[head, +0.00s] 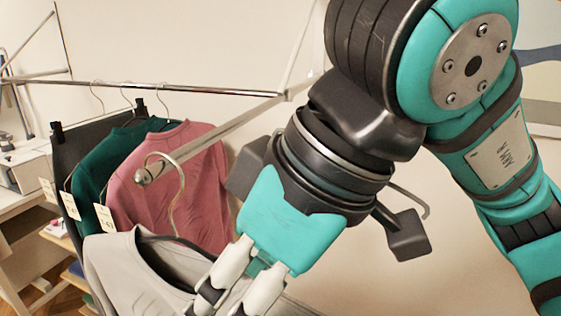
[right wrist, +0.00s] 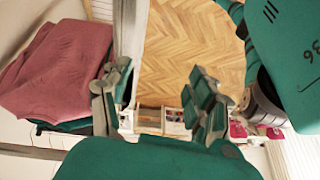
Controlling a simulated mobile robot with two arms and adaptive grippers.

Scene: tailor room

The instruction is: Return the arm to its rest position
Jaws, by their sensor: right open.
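My right arm comes in from the right in the head view and bends down to its teal gripper (head: 234,292). The fingertips run toward the bottom edge, close to a grey garment (head: 125,268) in the picture; I cannot tell whether they touch it. My left gripper is not in view.
A pink top (head: 190,165) and a dark green top (head: 115,150) hang behind the grey one. A metal bar (head: 200,89) crosses the wall. A table with a machine (head: 25,165) stands at far left. Wooden floor (right wrist: 190,45) is open below.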

